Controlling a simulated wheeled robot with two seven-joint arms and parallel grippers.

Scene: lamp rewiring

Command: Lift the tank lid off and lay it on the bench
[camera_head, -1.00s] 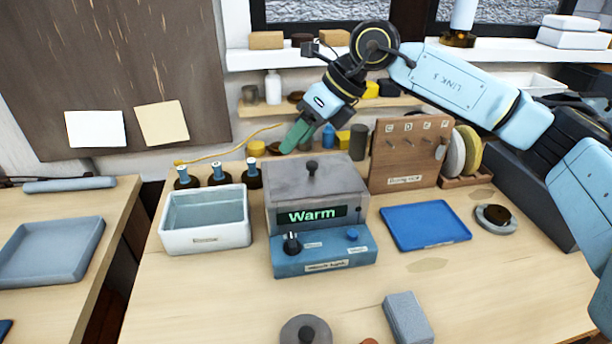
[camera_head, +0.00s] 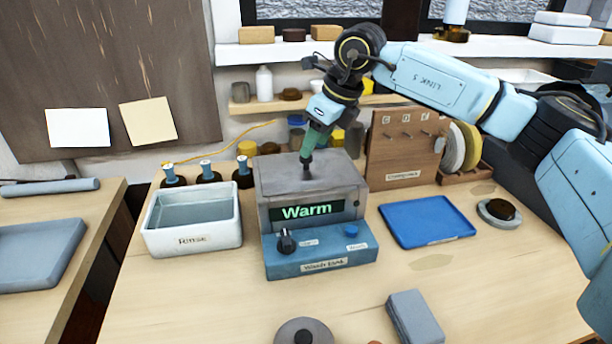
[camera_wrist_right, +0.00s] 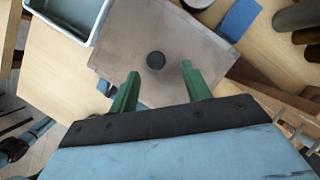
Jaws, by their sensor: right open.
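The tank (camera_head: 312,210) is a grey box on a blue base with a "Warm" display, in the middle of the bench. Its grey lid (camera_head: 338,178) lies on top with a dark round knob (camera_head: 306,170) at the centre. My right gripper (camera_head: 307,155) points down just above the knob. In the right wrist view the green fingers of my right gripper (camera_wrist_right: 158,72) are open, with the knob (camera_wrist_right: 156,61) showing between and just beyond their tips. The knob is not gripped. My left gripper is not in view.
A white bin of liquid (camera_head: 193,243) stands left of the tank, with several small bottles (camera_head: 209,173) behind it. A blue tray (camera_head: 428,222) and a wooden peg board (camera_head: 403,148) are to the right.

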